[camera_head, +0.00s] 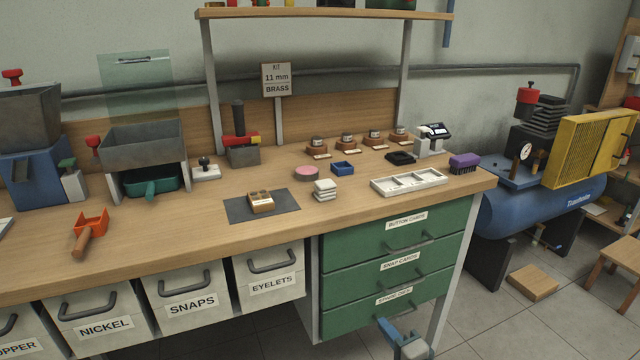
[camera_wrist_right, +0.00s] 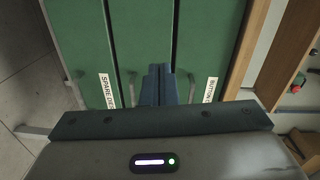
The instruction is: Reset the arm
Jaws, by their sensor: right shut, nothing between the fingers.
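My right gripper (camera_head: 385,325) shows at the bottom of the head view, low in front of the green drawer cabinet (camera_head: 345,262). In the right wrist view its dark blue fingers (camera_wrist_right: 158,85) are together with nothing between them. They point at the green drawer fronts (camera_wrist_right: 190,35), near the drawer handles. I cannot tell how far the fingertips are from the fronts. All three drawers look shut. My left gripper is in neither view.
The wooden workbench (camera_head: 225,215) carries a white tray (camera_head: 435,185), a dark mat (camera_head: 237,208) with a wooden block, a purple brush (camera_head: 464,162) and an orange scoop (camera_head: 90,225). White bins (camera_head: 190,290) hang under its front.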

